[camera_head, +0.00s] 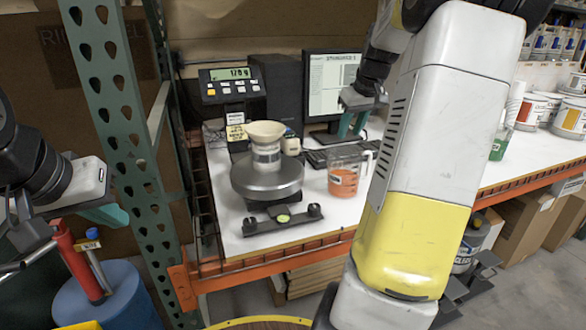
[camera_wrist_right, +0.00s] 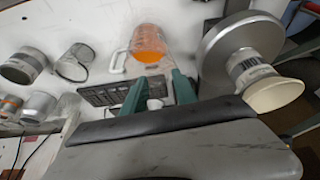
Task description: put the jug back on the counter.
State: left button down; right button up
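The clear jug (camera_head: 344,182) with orange liquid stands upright on the white counter (camera_head: 225,205), just right of the scale; its handle points right. In the right wrist view the jug (camera_wrist_right: 150,45) is beyond my fingertips, apart from them. My right gripper (camera_head: 353,124) is open and empty, above and behind the jug near the monitor. Its two teal fingers (camera_wrist_right: 157,85) are spread with a gap between them. My left gripper (camera_head: 108,214) is at the far left, away from the counter; its fingers are mostly hidden or cut off.
The scale plate (camera_head: 267,182) holds a can (camera_head: 266,155) with a cream funnel (camera_head: 264,131). A keyboard (camera_wrist_right: 105,93) and monitor (camera_head: 332,84) are behind the jug. A green rack post (camera_head: 125,130) stands left. Paint cans (camera_head: 570,118) stand at right. My right arm hides the middle counter.

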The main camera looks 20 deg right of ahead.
jog(key=s+a+r, duration=0.2)
jog(key=s+a, duration=0.1)
jog(key=a, duration=0.3)
jog(key=s+a+r, duration=0.2)
jog(key=s+a, duration=0.2)
jog(key=a, duration=0.2)
jog(key=s+a+f+y, duration=0.1)
jog(key=s+a+f, duration=0.1)
jog(key=s+a, duration=0.4)
jog(key=s+a+f+t+y, duration=0.1)
jog(key=s+a, duration=0.6)
jog(key=s, duration=0.3)
jog(key=shift+a+f+t, duration=0.15)
jog(key=shift+f+t, duration=0.15)
jog(key=shift+f, duration=0.1)
